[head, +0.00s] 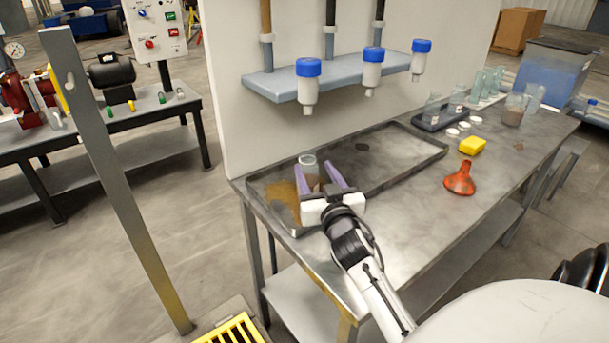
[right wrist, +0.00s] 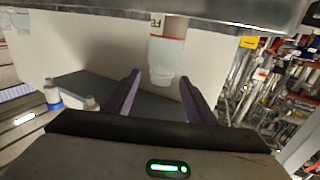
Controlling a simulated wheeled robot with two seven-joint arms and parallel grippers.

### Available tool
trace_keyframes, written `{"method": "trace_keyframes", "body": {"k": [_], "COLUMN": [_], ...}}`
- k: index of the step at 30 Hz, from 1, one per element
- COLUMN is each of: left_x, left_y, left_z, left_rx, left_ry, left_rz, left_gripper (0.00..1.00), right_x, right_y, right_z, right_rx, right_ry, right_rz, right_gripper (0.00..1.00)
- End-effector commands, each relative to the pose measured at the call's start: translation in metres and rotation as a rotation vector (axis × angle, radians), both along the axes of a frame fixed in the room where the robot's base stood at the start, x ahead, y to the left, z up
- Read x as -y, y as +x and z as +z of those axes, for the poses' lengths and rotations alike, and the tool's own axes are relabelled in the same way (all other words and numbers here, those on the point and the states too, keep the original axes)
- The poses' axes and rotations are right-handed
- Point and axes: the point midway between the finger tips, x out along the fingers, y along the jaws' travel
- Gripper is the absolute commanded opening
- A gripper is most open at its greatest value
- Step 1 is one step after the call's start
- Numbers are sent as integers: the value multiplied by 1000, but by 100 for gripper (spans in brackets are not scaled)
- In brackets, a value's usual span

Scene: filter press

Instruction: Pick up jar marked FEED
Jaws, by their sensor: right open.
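A clear jar with brownish contents (head: 309,168) stands on the dark tray (head: 405,178) near its left end. The right wrist view shows the jar (right wrist: 166,52) with a label on which the letters "FE" can be read upside down; the rest is cut off. My right gripper (head: 314,168) is open, with its two purple fingers on either side of the jar. In the right wrist view the gripper (right wrist: 160,79) points at the jar, with gaps between both fingers and the glass. The gripper hides the jar's lower part in the head view. My left gripper is not in view.
A shelf (head: 340,76) with several blue-capped bottles hangs on the white panel above the tray. An orange funnel (head: 460,179) and a yellow block (head: 472,145) lie to the right. Glassware in a dark rack (head: 440,118) stands farther back. Brown stains mark the tray.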

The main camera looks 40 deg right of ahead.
Motion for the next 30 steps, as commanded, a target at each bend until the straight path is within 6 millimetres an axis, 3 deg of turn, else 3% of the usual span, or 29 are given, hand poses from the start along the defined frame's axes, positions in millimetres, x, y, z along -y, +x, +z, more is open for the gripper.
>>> {"method": "trace_keyframes", "body": {"k": [15, 23, 30], "left_x": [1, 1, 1], "left_y": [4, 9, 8], "left_z": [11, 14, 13], "left_rx": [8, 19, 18], "left_ry": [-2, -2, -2], "left_rz": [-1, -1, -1], "left_gripper": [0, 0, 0], "right_x": [25, 26, 26], "right_y": [52, 55, 55], "right_z": [4, 3, 3], "right_rx": [0, 0, 0], "right_ry": [-1, -1, -1], "right_rz": [1, 1, 1], "right_gripper": [51, 51, 14]}}
